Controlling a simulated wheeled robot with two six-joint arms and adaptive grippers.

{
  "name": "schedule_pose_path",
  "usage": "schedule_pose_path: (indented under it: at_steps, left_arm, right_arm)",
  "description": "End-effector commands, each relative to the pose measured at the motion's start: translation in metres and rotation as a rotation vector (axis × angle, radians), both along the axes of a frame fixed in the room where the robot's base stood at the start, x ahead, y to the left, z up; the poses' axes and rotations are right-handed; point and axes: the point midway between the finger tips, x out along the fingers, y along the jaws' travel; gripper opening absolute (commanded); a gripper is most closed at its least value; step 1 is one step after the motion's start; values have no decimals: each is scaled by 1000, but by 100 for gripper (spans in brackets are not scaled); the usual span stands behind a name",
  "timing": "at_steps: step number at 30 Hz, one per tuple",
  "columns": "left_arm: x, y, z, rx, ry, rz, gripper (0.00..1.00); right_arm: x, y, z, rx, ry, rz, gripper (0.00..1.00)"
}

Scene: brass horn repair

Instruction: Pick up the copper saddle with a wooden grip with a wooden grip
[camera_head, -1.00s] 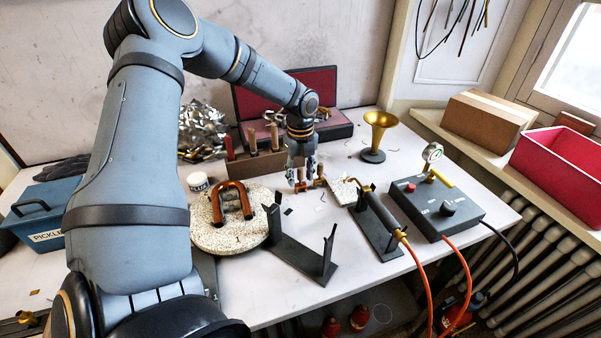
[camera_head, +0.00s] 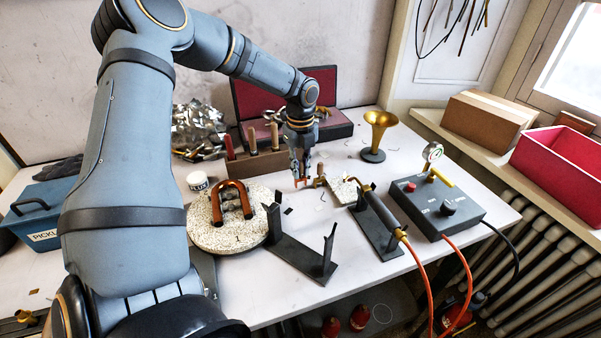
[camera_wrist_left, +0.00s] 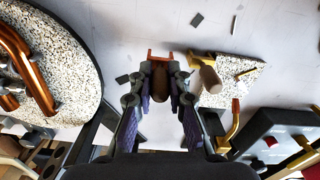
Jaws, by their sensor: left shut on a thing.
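The copper saddle (camera_wrist_left: 161,56) shows as a small orange-copper piece just beyond my left fingertips in the left wrist view, with its brown wooden grip (camera_wrist_left: 160,82) between the fingers. My left gripper (camera_wrist_left: 161,90) is shut on that wooden grip. In the head view my left gripper (camera_head: 301,172) points down at the table, and a bit of the copper saddle (camera_head: 302,183) shows under it. The fingers hide most of the grip there. I cannot tell whether the saddle touches the table. My right gripper is not in view.
A brass piece with a wooden grip (camera_wrist_left: 208,79) lies close to the right, by a speckled slab (camera_wrist_left: 240,75). A round speckled board (camera_head: 222,240) holds a bent copper tube (camera_head: 232,197). A black stand (camera_head: 300,255) is in front, and a wooden tool block (camera_head: 256,163) is behind.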

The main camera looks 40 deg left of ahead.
Motion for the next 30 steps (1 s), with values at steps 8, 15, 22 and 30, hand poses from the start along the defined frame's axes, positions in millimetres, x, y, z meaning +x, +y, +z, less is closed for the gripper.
schedule_pose_path:
  at_steps: [8,15,22,30]
  left_arm:
    - [-37,7,58,-8,-9,-1,0]
    - [-73,15,79,-10,-10,-2,0]
    - [-97,20,85,-7,-11,-1,0]
    - [-121,27,95,3,-6,1,0]
  right_arm:
    - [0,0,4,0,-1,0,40]
    - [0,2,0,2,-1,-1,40]
    - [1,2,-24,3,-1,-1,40]
    - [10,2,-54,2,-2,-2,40]
